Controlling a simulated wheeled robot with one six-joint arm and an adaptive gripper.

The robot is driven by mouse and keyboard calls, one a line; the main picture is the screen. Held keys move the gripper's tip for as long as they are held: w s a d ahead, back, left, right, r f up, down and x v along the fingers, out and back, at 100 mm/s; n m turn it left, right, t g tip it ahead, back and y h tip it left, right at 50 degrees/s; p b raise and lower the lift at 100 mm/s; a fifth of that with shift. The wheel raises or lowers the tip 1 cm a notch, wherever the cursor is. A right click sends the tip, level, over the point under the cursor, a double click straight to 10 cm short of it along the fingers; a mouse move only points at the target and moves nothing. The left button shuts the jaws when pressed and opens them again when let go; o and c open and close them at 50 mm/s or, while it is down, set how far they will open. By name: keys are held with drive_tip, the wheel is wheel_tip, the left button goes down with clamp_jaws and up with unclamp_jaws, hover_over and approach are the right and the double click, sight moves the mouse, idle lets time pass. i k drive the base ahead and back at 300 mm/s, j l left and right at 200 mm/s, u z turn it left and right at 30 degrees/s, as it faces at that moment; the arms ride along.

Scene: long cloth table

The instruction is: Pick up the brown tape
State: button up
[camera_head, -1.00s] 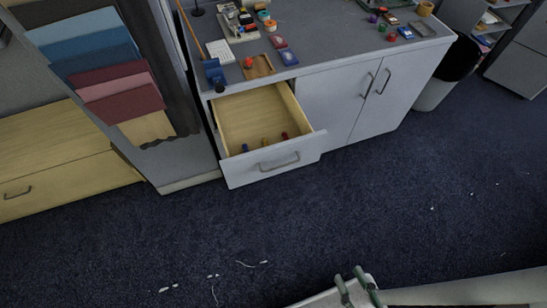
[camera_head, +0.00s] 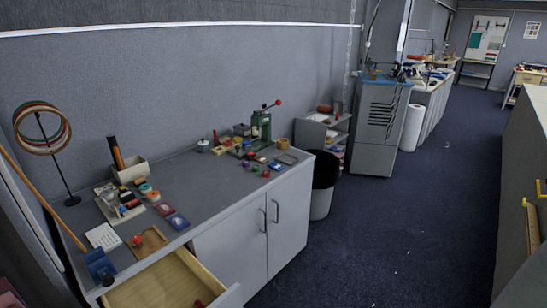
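A small tan-brown ring (camera_head: 282,143), which looks like a roll of tape, sits at the back right of the grey counter (camera_head: 205,185). It is to the right of a green press (camera_head: 261,125) with a red knob. At this size I cannot be certain that it is the brown tape. A stack of coloured rings (camera_head: 146,190) stands nearer, left of the counter's middle. My gripper is not in view.
An open wooden drawer (camera_head: 165,285) juts from the counter's near end. A black-topped bin (camera_head: 323,185) stands beyond its right end. A grey cabinet (camera_head: 520,190) borders the right. The dark carpet (camera_head: 405,235) between is mostly clear.

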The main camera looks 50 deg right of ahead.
sight(283, 144)
drive_tip(key=i+l, duration=0.3)
drive_tip(key=i, duration=0.15)
drive_tip(key=i+l, duration=0.6)
drive_tip(key=l, duration=0.15)
drive_tip(key=i+l, duration=0.3)
drive_tip(key=l, duration=0.2)
drive_tip(key=k+z, duration=0.05)
